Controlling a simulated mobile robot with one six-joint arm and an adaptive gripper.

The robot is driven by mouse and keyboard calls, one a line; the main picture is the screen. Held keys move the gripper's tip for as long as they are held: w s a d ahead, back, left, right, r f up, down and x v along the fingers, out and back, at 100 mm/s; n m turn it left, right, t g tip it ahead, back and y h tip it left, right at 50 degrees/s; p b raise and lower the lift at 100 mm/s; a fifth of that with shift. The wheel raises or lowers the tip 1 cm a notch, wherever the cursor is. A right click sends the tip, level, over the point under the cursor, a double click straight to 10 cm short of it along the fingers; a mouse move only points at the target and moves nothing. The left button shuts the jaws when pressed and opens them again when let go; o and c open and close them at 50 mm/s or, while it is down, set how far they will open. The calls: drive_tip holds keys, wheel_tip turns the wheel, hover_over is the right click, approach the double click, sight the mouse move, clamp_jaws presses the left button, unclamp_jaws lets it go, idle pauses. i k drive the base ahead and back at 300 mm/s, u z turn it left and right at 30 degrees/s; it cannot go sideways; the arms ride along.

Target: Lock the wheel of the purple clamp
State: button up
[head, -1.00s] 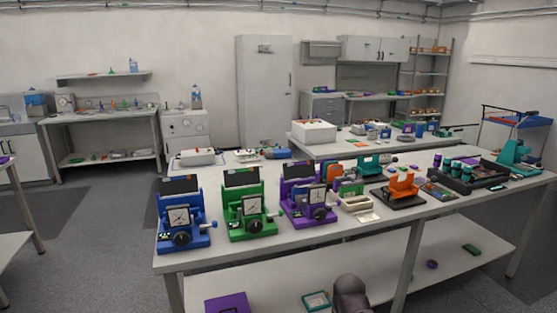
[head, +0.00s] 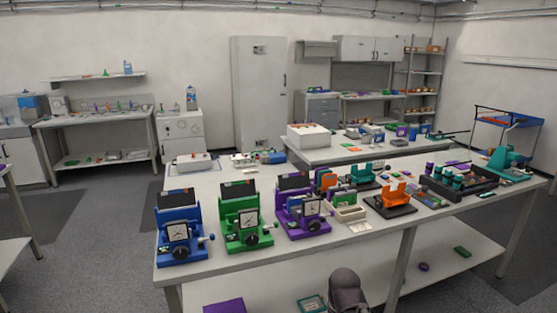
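The purple clamp (head: 302,209) stands upright on the main workbench, to the right of a green clamp (head: 241,216) and a blue clamp (head: 180,226). A dark rounded part of my arm shows at the bottom edge, below the bench top. My gripper cannot be made out in this view.
A small beige tray (head: 348,214) and an orange holder on a dark base (head: 390,211) stand right of the purple clamp. A black rack with bottles (head: 460,186) is farther right. The bench's front edge lies between me and the clamps. Grey floor is open at left.

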sight(332, 214)
drive_tip(key=k, duration=0.65)
drive_tip(key=z, duration=0.4)
drive_tip(key=i, duration=1.65)
drive_tip(key=u, duration=0.5)
